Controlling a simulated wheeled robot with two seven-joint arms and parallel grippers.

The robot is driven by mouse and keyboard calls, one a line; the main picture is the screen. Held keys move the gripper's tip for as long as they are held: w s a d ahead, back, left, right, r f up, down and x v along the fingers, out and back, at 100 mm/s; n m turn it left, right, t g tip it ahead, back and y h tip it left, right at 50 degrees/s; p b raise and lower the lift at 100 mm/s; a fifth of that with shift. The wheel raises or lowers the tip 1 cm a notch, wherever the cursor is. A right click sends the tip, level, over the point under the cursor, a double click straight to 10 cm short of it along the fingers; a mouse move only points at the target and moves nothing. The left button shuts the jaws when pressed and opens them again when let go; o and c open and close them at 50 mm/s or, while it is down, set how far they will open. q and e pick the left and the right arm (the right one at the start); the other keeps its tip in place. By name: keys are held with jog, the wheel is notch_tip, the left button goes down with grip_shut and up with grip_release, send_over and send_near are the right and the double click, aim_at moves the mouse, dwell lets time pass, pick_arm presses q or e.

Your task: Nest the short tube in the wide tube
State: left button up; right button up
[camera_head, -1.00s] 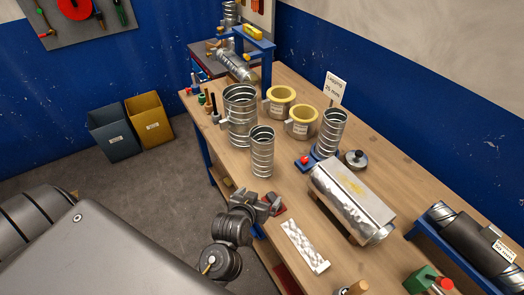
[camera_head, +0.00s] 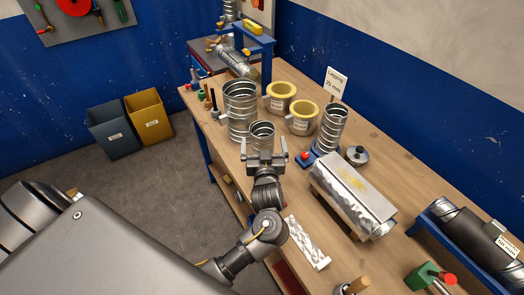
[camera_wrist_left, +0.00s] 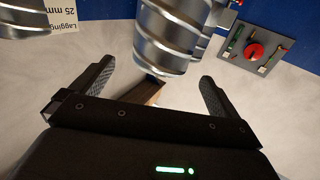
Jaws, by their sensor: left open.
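The short tube (camera_head: 262,136), a ribbed grey metal spiral tube, stands upright on the bench. Its lower part is hidden behind my left gripper (camera_head: 264,154). The gripper is open, with a finger on either side of the tube. In the left wrist view the tube (camera_wrist_left: 165,38) appears upside down, between and beyond the open fingers (camera_wrist_left: 156,78); I see no clear contact. The wide tube (camera_head: 239,112), a broader and taller ribbed metal tube, stands upright just behind and left of the short tube. My right gripper is not in view.
Two yellow-rimmed collars (camera_head: 302,118) stand right of the wide tube. Another spiral tube (camera_head: 332,130) stands on a blue stand near the "Lagging 25 mm" sign (camera_head: 336,84). A foil-wrapped duct (camera_head: 352,192) lies at right. Small tools line the bench's left edge.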

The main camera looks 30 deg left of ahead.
aim_at(262, 123)
pick_arm(q)
jog(key=shift+x, duration=1.15)
jog(key=shift+w+a+f+b, duration=0.15)
jog(key=shift+a+f+b, duration=0.1)
jog(key=shift+b, duration=0.4)
jog(key=b+x, duration=0.2)
jog(key=x, duration=0.2)
jog(key=shift+w+a+f+b, duration=0.1)
jog(key=shift+w+f+b, duration=0.1)
jog(key=shift+w+b, duration=0.15)
jog(key=shift+r, duration=0.15)
jog(key=shift+s, duration=0.15)
jog(key=shift+r, duration=0.1)
jog(key=shift+c, duration=1)
jog(key=c, duration=1.3)
